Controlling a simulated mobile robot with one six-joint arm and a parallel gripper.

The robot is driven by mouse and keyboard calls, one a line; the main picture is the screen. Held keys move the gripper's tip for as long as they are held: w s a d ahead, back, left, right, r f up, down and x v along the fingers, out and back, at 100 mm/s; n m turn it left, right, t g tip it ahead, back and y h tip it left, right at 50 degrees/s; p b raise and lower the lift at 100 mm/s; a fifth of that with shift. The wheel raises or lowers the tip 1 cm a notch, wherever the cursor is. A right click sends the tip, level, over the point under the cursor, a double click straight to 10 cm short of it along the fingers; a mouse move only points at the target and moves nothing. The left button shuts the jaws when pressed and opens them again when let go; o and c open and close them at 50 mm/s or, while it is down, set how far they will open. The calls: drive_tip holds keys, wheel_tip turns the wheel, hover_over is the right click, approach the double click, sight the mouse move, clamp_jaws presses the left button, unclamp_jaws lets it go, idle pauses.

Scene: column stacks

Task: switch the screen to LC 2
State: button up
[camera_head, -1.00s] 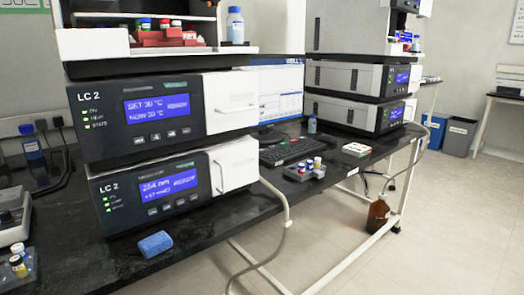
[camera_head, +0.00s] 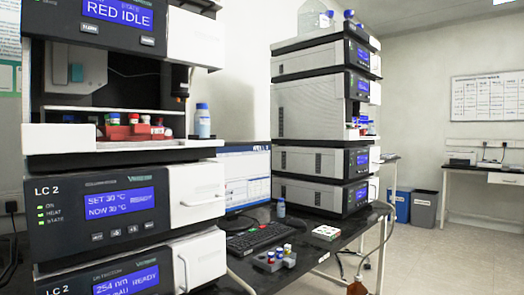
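The computer screen (camera_head: 247,178) stands on the black bench between two instrument stacks. It is lit with a blue and white display, too small to read, and its left part is hidden by the near stack. A black keyboard (camera_head: 258,238) lies in front of it; a mouse cannot be made out. The near stack carries "LC 2" labels on its column module (camera_head: 110,205) and on the detector module (camera_head: 140,272) below. The column module's display reads "SET 30 °C, NOW 30 °C". My gripper is not in view.
A vial rack (camera_head: 273,259) and a small white-and-red box (camera_head: 327,232) lie on the bench right of the keyboard. A brown bottle (camera_head: 357,287) is low by the bench legs. Blue and grey bins (camera_head: 423,208) stand farther back. The floor at right is clear.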

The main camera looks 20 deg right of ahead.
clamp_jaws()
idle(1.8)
